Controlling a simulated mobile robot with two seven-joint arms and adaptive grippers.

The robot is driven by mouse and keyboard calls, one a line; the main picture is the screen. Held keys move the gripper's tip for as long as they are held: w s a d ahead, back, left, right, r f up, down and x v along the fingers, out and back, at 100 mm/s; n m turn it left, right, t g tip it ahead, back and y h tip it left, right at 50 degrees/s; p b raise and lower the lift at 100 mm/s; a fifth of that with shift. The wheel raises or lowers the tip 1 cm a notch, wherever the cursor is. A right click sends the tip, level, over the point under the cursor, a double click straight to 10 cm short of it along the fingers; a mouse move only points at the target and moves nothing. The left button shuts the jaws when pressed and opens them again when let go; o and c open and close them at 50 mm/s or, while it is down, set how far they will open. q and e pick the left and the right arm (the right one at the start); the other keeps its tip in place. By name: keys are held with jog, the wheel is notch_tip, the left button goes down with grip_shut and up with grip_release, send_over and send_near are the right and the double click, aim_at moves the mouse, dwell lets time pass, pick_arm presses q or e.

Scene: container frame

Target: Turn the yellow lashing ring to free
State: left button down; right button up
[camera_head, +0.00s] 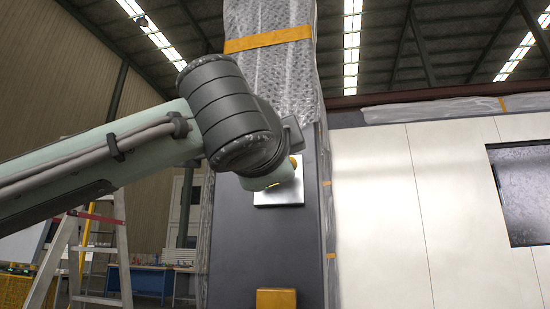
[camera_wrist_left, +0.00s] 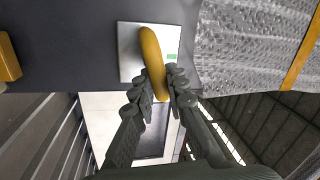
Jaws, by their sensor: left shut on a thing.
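The yellow lashing ring (camera_wrist_left: 151,52) stands out from a square silver plate (camera_wrist_left: 128,58) on a dark grey post. A small green mark (camera_wrist_left: 172,57) shows on the plate beside the ring. My left gripper (camera_wrist_left: 161,88) is shut on the ring, with a finger on each side of its near part. In the head view, my left wrist covers the gripper and most of the ring. My right gripper is in neither view.
A yellow block (camera_head: 275,299) is fixed lower on the grey post (camera_head: 235,260); it also shows in the wrist view (camera_wrist_left: 7,58). Clear wrapping with a yellow strap (camera_head: 268,39) covers the post above. A white panel wall (camera_head: 380,220) stands right. A stepladder (camera_head: 120,245) stands left.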

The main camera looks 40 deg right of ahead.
pick_arm(q)
jog(key=shift+w+a+r+m, duration=0.1)
jog(key=shift+w+r+m, duration=0.1)
jog(key=shift+m, duration=0.7)
jog(key=shift+f+m+h+p, duration=0.1)
jog(key=shift+m+h+p, duration=0.2)
jog(key=shift+m+p, duration=0.35)
jog(key=shift+m+g, duration=0.3)
jog(key=shift+m, duration=0.15)
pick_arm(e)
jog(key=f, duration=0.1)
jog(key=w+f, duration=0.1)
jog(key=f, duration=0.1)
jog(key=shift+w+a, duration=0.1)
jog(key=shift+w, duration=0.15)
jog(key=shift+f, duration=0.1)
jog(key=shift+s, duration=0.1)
pick_arm(q)
jog(key=c, duration=1.6)
grip_release()
jog(key=shift+s, duration=0.1)
jog(key=shift+o, duration=0.6)
jog(key=shift+f, duration=0.2)
